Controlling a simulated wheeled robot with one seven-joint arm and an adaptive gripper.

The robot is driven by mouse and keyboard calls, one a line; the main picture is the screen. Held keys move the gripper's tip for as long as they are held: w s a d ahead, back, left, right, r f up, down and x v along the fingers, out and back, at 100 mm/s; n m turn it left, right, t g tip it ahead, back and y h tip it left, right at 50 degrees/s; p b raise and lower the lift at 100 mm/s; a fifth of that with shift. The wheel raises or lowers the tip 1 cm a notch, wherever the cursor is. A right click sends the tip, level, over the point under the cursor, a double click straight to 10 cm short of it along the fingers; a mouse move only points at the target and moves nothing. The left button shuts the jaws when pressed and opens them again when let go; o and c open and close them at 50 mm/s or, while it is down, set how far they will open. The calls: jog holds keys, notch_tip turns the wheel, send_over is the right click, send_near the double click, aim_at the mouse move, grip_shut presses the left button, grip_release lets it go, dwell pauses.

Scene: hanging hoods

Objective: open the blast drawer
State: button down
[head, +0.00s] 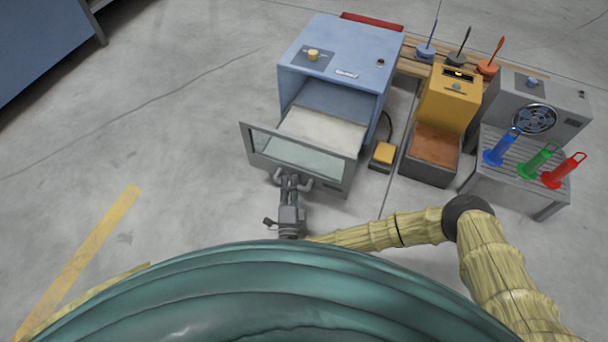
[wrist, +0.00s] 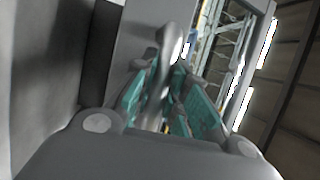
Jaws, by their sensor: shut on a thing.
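The blast drawer (head: 335,181) belongs to the blue cabinet (head: 322,88). It stands pulled out from the cabinet, with a pale flat floor (head: 322,128) showing behind its grey, windowed front. My gripper (head: 292,181) is at the lower middle of that front, on its outer side. In the wrist view, my gripper's teal-padded fingers (wrist: 168,98) close around a shiny metal handle (wrist: 172,42). In the head view the handle is mostly hidden by the fingers.
A yellow-and-black pedal box (head: 384,152) sits right of the drawer. Beyond it stand a yellow machine (head: 451,100) and a grey bench (head: 525,183) holding blue, green and red tools. The floor (head: 150,130) to the left is clear.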

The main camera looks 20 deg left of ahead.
jog(key=shift+s, duration=0.25)
jog(key=c, duration=1.7)
grip_release()
